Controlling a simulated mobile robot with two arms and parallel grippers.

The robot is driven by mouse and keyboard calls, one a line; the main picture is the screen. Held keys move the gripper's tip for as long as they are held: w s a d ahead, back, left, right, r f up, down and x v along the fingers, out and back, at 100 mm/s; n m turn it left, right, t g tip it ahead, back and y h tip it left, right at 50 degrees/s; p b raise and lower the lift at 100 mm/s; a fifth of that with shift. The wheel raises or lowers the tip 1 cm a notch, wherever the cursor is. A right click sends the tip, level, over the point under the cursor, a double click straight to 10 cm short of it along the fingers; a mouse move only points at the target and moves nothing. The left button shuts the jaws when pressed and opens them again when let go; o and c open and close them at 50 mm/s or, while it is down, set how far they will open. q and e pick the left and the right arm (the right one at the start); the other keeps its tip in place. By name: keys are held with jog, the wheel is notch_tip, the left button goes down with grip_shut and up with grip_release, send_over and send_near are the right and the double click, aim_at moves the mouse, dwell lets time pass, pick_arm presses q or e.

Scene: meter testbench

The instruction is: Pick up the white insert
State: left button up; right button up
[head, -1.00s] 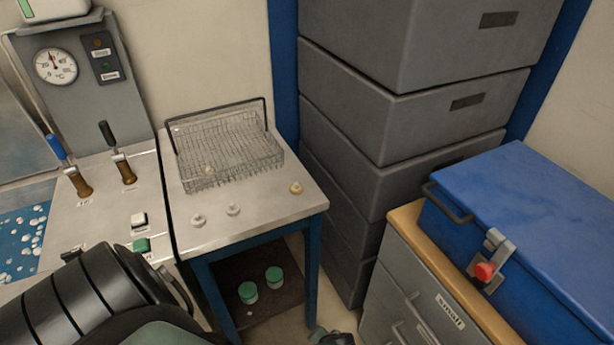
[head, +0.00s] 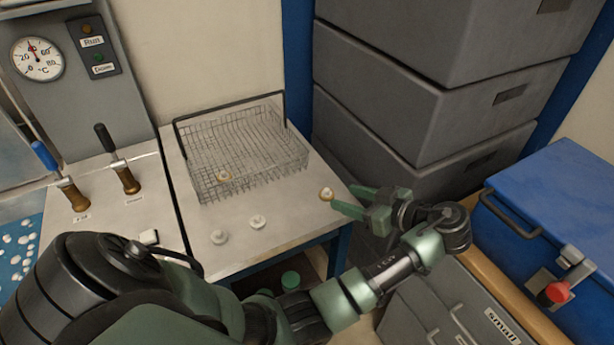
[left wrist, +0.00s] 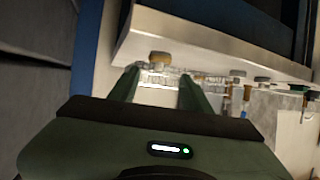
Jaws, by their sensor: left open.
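A third small piece, brass-coloured with a pale top (head: 326,193), sits near the table's right edge. My left gripper (head: 343,200) is open and empty, its fingertips just right of this brass-coloured piece. In the left wrist view a brass-coloured piece (left wrist: 159,57) shows ahead, between the line of the open fingers (left wrist: 158,78). My right gripper is not in view.
Grey stacked boxes (head: 450,120) rise behind my gripper. A blue case (head: 560,200) is at right. Levers and a gauge (head: 37,59) are at left.

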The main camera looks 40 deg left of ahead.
aim_at(328, 190)
pick_arm(q)
jog(key=shift+a+r, duration=0.25)
jog(key=shift+a, duration=0.25)
jog(key=shift+p+x, duration=0.65)
jog(key=shift+x, duration=0.5)
jog(key=p+x, duration=0.1)
jog(key=x, duration=0.2)
jog(key=shift+w+a+f, duration=0.15)
jog(key=shift+a+f, duration=0.3)
jog(key=shift+a, duration=0.1)
grip_shut()
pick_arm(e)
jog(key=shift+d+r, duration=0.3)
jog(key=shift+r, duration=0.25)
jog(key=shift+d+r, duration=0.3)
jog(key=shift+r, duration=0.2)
